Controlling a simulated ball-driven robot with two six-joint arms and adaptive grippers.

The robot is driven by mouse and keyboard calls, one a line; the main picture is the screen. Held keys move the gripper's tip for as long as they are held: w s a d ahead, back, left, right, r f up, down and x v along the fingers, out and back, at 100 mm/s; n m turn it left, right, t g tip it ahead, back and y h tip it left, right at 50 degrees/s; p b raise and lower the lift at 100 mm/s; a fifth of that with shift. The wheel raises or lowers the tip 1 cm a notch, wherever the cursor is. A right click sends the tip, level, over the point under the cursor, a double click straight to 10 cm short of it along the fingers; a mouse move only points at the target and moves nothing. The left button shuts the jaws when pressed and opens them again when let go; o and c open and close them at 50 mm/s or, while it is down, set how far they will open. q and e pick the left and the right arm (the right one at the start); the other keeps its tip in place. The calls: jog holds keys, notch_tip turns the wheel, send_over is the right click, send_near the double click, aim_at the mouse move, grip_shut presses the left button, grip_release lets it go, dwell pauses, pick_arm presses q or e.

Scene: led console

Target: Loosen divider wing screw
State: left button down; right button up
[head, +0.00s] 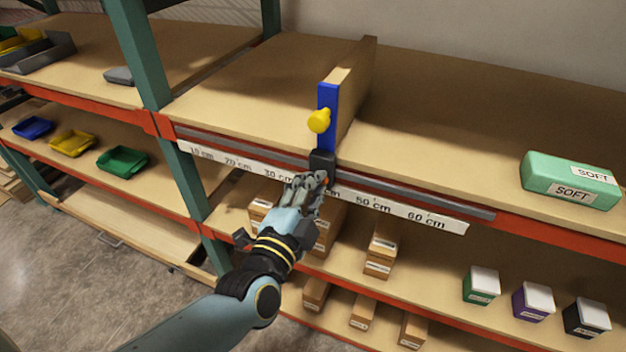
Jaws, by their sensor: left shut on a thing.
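The divider (357,82) is an upright wooden board on the upper shelf with a blue front strip (327,128). A yellow knob (319,121) sticks out from the strip. A black clamp block (322,162) at its foot sits on the grey rail at the shelf's front edge, between the 30 cm and 50 cm marks. My left gripper (318,183) is at the underside of this block, its fingers shut on the wing screw there. The fingers hide nearly all of the screw. My right gripper is not in view.
The grey rail (420,199) and white centimetre scale (450,223) run along the orange beam. A green SOFT block (570,181) lies at right on the upper shelf. Cartons stand on the shelf below. A green upright post (140,55) stands left. The shelf beside the divider is clear.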

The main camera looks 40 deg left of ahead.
pick_arm(q)
jog(key=shift+r+n+b, duration=0.2)
jog(key=shift+n+b, duration=2)
jog(key=shift+n, duration=13.4)
